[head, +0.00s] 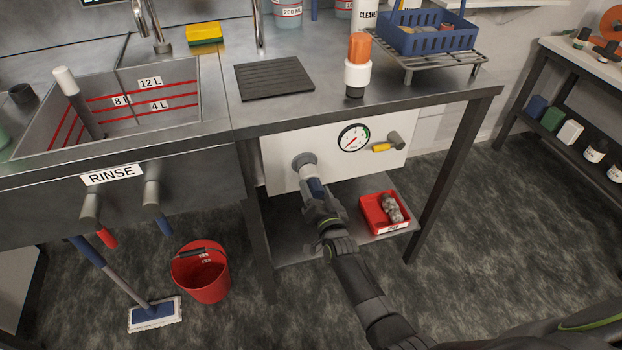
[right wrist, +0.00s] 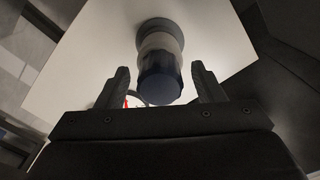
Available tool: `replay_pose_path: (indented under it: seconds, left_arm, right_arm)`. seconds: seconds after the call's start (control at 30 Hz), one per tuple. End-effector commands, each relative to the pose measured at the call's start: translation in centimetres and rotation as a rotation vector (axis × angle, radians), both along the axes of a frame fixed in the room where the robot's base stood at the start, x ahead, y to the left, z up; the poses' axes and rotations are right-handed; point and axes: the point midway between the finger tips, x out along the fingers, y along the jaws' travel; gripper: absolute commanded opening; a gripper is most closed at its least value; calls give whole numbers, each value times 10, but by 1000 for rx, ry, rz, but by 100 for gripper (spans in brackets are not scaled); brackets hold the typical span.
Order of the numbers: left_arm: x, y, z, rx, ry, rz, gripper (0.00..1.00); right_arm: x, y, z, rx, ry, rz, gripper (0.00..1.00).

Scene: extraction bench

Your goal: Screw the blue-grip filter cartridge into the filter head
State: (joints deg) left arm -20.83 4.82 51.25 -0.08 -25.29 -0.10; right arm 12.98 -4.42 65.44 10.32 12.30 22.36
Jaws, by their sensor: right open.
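The filter head (head: 304,161) is a grey round fitting on the white panel under the counter; it also shows at the top of the right wrist view (right wrist: 160,28). The filter cartridge, white with a blue grip (head: 316,187), sits up against the head, in line with it. In the right wrist view the blue grip (right wrist: 160,80) points toward my gripper. My right gripper (head: 320,203) is at the grip's lower end. In the wrist view its open fingers (right wrist: 160,86) stand on either side of the grip, with visible gaps. Thread engagement cannot be seen. My left gripper is out of view.
A pressure gauge (head: 353,138) and a yellow-handled valve (head: 381,147) are on the white panel (head: 281,172), right of the head. A red bin (head: 374,222) with metal fittings stands on the lower shelf. A red bucket (head: 203,278) and a mop (head: 154,313) are on the floor left.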

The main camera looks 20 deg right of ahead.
Motion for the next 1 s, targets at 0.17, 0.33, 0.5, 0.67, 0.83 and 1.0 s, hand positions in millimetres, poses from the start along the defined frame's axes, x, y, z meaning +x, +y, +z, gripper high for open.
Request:
replay_pose_path:
  seconds: [0.17, 0.33, 0.5, 0.67, 0.83, 1.0]
  left_arm:
    - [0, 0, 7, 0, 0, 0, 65]
    - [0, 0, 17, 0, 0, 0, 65]
    - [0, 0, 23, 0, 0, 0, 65]
    - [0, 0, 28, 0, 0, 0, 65]
    - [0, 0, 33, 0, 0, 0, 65]
    - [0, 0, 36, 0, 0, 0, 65]
  right_arm:
    - [0, 0, 3, -83, -3, 0, 62]
    - [0, 0, 2, -296, -9, 1, 62]
    - [0, 0, 2, -501, -17, 0, 62]
    - [0, 0, 2, -691, -24, 0, 62]
    - [0, 0, 1, -890, -30, 1, 62]
    - [0, 0, 1, -1068, -37, 0, 62]
